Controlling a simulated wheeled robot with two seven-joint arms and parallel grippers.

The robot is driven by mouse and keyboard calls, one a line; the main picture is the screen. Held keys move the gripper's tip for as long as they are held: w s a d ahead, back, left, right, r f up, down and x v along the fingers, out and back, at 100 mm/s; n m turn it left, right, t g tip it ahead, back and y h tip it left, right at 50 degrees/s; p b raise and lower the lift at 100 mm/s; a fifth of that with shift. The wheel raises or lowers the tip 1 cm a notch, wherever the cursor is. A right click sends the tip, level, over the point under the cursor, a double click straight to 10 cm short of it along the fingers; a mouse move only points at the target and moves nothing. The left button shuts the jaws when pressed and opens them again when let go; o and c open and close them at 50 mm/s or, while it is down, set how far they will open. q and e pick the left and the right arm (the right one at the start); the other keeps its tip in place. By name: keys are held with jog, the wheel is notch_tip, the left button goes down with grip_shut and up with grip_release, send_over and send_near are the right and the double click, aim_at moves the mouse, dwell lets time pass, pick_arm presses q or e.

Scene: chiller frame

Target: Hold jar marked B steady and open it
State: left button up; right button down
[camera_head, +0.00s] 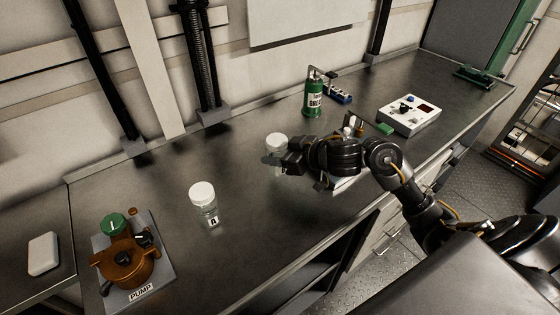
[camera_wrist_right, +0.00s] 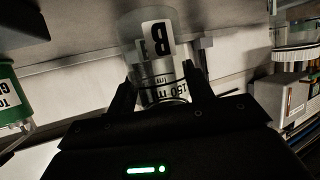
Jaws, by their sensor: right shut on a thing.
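Jar B (camera_head: 277,142) shows in the head view as a white lid above the fingers of my right gripper (camera_head: 279,160), near the middle of the bench. The gripper hides most of its body. In the right wrist view, the clear jar (camera_wrist_right: 155,60) lies between the two fingers of my right gripper (camera_wrist_right: 160,88), with its label "B" upside down. The gripper is shut on the jar's body. I cannot tell whether the jar touches the bench. The lid is on. My left gripper is not in view.
Jar A (camera_head: 206,208), with a white lid, stands left of jar B. A brown pump (camera_head: 124,262) sits at the front left. A green bottle (camera_head: 313,98) and a white control box (camera_head: 409,115) stand behind to the right. The steel bench (camera_head: 235,150) is bare between the jars.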

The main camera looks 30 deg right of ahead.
jog(key=shift+f, duration=1.4)
jog(key=shift+f, duration=0.2)
jog(key=c, duration=0.6)
grip_release()
jog(key=shift+r, duration=0.1)
jog(key=shift+s+r, duration=0.1)
jog(key=shift+r, duration=0.05)
jog(key=v, duration=1.2)
